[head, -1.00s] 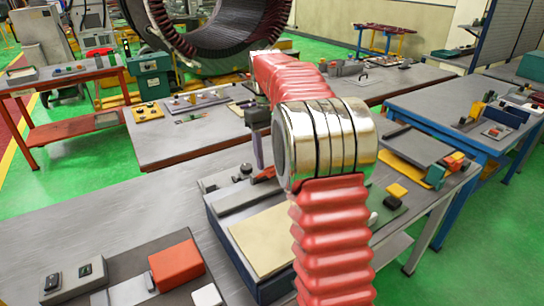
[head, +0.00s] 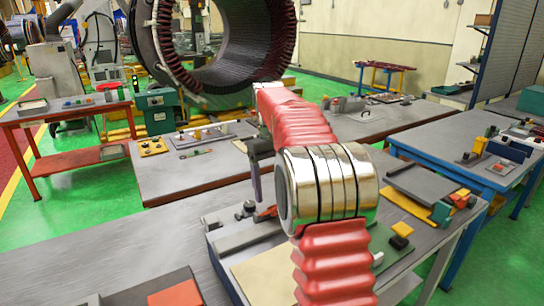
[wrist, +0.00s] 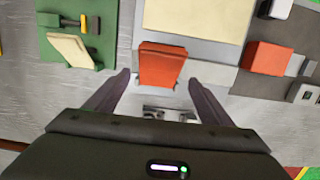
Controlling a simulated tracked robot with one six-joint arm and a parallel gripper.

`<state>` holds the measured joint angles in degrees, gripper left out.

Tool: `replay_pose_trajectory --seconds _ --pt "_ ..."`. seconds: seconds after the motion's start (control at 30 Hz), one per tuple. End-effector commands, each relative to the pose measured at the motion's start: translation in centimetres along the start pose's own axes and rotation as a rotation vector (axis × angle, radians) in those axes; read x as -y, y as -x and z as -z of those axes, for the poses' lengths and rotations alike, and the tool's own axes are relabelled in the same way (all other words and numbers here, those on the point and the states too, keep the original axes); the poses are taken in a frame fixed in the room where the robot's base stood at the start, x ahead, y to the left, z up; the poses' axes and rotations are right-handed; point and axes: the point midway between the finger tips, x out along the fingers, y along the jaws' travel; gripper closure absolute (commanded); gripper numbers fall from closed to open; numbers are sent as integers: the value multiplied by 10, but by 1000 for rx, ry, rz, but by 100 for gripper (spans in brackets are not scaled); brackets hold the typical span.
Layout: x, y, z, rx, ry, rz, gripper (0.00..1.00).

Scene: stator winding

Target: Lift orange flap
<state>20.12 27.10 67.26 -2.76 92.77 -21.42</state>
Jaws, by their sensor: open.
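The orange flap (wrist: 162,63) stands out from the lower end of a grey tray in the wrist view. In the head view it is a small red-orange piece (head: 266,213) just below my gripper, partly hidden. My gripper (wrist: 160,80) is open, with one dark finger on each side of the flap's lower part in the picture. A gap shows between each finger and the flap, and nothing is held. In the head view my gripper (head: 258,194) points down over the tray's far end. I cannot tell whether the fingertips are level with the flap.
A cream sheet (wrist: 197,18) lies on the tray beyond the flap. A green board (wrist: 75,37) with a cream plate and a yellow-and-black piece is to the left. An orange block (wrist: 268,57) sits on a grey board to the right. Bare bench (head: 110,235) shows at left.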

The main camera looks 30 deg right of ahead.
Motion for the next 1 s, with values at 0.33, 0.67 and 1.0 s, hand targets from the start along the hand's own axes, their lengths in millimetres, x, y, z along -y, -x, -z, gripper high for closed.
replay_pose_trajectory --seconds 0.33,0.67,1.0 --pt "-1 44 1 -1 -1 0 25" --pt "-1 77 2 -3 0 0 25" --pt "-1 103 2 -3 0 0 25"
